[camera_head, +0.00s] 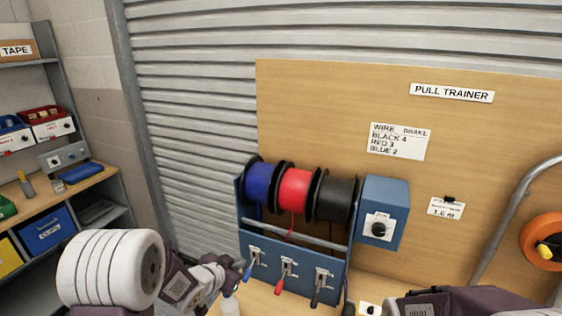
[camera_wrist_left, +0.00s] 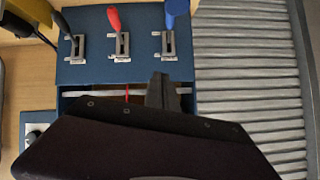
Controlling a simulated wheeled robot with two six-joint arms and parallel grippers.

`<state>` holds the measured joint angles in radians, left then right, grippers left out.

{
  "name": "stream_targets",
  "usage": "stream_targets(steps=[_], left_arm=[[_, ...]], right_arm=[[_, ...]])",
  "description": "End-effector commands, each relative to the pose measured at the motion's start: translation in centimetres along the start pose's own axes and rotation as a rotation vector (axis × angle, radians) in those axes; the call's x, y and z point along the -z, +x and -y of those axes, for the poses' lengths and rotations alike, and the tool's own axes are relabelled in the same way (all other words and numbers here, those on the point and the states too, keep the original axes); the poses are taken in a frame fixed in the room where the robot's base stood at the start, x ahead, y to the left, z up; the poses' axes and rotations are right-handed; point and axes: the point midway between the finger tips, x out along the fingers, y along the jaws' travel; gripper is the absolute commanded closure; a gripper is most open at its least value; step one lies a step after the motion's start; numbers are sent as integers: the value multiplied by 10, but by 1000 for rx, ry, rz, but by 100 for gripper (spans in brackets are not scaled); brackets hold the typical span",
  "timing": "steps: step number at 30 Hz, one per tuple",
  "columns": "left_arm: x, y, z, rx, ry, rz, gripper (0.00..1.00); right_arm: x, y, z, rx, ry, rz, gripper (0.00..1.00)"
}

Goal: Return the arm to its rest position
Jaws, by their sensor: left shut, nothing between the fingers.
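My left arm comes in from the lower left in the head view. Its left gripper (camera_head: 234,278) is at the front left of the blue spool rack (camera_head: 309,266), near the blue-handled lever (camera_head: 249,270). The gripper is shut and holds nothing. In the left wrist view the shut left gripper (camera_wrist_left: 163,88) shows as dark fingers above a dark gripper body, which hides part of the rack. A part of my right arm (camera_head: 455,303) shows at the bottom right; its gripper is out of view.
The rack carries a blue spool (camera_head: 260,184), red spool (camera_head: 295,191) and black spool (camera_head: 336,198). A red lever (camera_head: 287,273) and black lever (camera_head: 319,288) are on its front. A wooden board (camera_head: 330,100) stands behind. Shelves with bins (camera_head: 46,230) are at far left.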

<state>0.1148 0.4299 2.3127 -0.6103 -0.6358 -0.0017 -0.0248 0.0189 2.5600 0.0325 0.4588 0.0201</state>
Motion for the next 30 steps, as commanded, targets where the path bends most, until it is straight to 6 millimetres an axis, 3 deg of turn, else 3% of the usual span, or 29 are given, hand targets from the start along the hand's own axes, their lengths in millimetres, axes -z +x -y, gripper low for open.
stream_targets(steps=[1, 2, 5, 9, 13, 18, 30], left_arm=[[20, -17, -3, 28, -5, -8, 100], [18, -28, -4, 51, -31, 30, 100], [-22, -69, -15, 106, -181, 250, 100], [-94, -123, -53, 99, -399, 578, 100], [-135, -158, -85, 62, -522, 797, 100], [-148, -174, -98, 38, -557, 896, 100], [-148, -174, -98, 39, -557, 896, 100]], right_arm=[[0, 0, 0, 0, 0, 0, 100], [0, 0, 0, 0, 0, 0, 100], [0, 0, 0, 0, 0, 0, 100], [0, 0, 0, 0, 0, 0, 100], [0, 0, 0, 0, 0, 0, 100], [0, 0, 0, 0, 0, 0, 100], [0, 0, 0, 0, 0, 0, 100]])
